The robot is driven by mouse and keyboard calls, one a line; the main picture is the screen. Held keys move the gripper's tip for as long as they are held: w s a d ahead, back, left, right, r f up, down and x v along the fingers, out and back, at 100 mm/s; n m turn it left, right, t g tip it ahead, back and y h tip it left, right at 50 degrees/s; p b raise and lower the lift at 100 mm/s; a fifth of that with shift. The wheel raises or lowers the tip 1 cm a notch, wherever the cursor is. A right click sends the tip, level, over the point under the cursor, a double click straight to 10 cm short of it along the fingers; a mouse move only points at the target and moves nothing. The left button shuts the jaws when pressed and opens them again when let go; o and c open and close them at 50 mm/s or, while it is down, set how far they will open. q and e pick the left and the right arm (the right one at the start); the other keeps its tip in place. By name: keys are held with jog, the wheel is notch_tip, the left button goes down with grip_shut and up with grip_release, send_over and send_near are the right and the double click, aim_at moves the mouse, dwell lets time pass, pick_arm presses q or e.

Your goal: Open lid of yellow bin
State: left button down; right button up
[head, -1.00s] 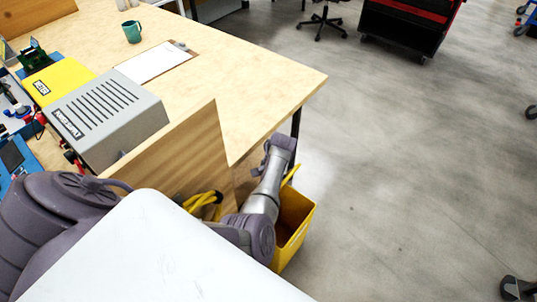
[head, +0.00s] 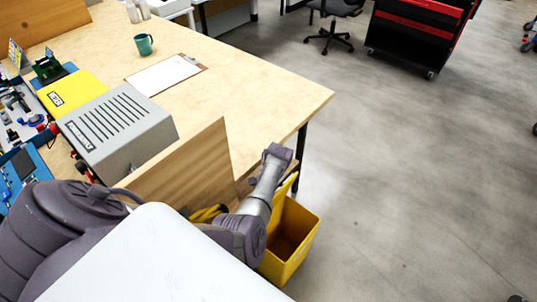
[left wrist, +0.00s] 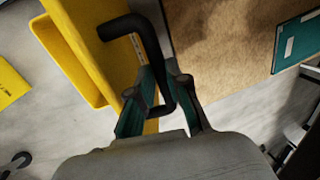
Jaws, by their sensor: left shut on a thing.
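The yellow bin (head: 290,262) stands on the floor beside the table end, its brown inside showing from above. Its yellow lid (head: 281,200) is raised steeply on the table side, partly hidden behind my left arm. In the left wrist view, yellow surfaces of the bin and lid (left wrist: 95,20) fill the upper left; I cannot tell clearly where one ends. My left gripper (left wrist: 160,92) has its teal fingers closed around a bent black handle (left wrist: 150,40) beside the yellow panel. In the head view its fingers are hidden. My right gripper is not in view.
The wooden table (head: 285,90) lies close to the left of the bin, with a wooden panel (head: 190,165) by my arm. A grey box (head: 120,130), clipboard (head: 165,75) and green mug (head: 143,44) are on it. Open floor (head: 410,190) lies to the right.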

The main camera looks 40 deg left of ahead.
pick_arm(q)
jog(key=c, duration=1.1)
grip_release()
jog(key=shift+c, duration=0.2)
jog(key=shift+r, duration=0.15)
jog(key=v, duration=1.2)
